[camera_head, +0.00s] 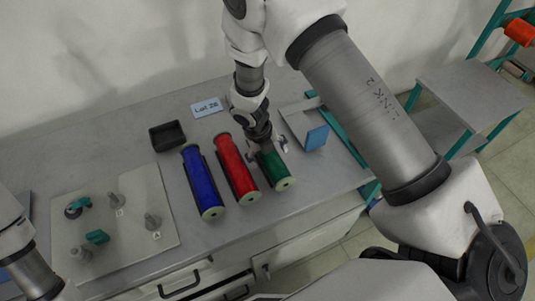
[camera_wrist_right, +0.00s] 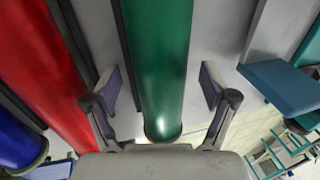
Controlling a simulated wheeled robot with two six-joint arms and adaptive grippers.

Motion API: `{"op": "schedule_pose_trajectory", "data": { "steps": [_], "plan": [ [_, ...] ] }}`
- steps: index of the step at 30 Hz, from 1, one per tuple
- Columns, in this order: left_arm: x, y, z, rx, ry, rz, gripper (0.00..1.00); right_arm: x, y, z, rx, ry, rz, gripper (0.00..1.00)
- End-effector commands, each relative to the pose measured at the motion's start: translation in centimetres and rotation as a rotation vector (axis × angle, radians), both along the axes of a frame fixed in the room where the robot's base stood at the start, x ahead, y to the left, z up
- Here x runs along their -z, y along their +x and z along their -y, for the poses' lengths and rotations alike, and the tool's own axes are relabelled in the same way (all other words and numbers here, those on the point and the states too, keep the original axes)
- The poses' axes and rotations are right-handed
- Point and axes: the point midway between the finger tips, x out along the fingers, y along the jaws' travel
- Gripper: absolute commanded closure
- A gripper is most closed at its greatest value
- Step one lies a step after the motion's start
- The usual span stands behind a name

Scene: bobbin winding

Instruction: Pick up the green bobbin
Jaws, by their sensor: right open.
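The green bobbin (camera_head: 273,170) lies in its rack slot on the grey table, at the right of a row with the red bobbin (camera_head: 236,167) and the blue bobbin (camera_head: 202,181). My right gripper (camera_head: 267,150) is over the green bobbin and hides part of it. In the right wrist view the green bobbin (camera_wrist_right: 160,60) runs between the two open fingers of the right gripper (camera_wrist_right: 160,95), with a gap on each side. The red bobbin (camera_wrist_right: 40,70) is to its left. My left gripper is not in view; only part of my left arm shows at the lower left.
A plate with pegs and green knobs (camera_head: 150,190) is at the left. A black tray (camera_head: 167,136) and a "Lot 26" label (camera_head: 207,107) lie behind the bobbins. A blue-faced block (camera_head: 316,138) stands close at the right, near the table edge.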

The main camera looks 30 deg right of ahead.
Motion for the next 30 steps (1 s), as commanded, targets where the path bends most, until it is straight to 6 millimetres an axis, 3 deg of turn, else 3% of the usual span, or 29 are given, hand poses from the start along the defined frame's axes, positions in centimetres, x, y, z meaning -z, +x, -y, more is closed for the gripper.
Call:
{"op": "schedule_pose_trajectory", "data": {
  "steps": [4,10,11,20,30],
  "plan": [
    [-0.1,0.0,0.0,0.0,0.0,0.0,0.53,-0.1,0.0,0.0,0.0,0.0,0.001,0.16],
    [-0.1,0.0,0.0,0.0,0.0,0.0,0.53,-0.1,0.0,0.0,0.0,0.0,0.0,0.87],
    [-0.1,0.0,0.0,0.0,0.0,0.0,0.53,-0.1,0.0,0.0,0.0,0.0,0.0,0.9],
    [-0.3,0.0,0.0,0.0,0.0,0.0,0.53,-0.6,0.0,0.0,0.0,0.0,0.001,0.9],
    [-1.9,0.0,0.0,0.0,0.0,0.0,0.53,-8.0,0.2,0.0,0.0,0.0,0.005,0.9]
  ]
}}
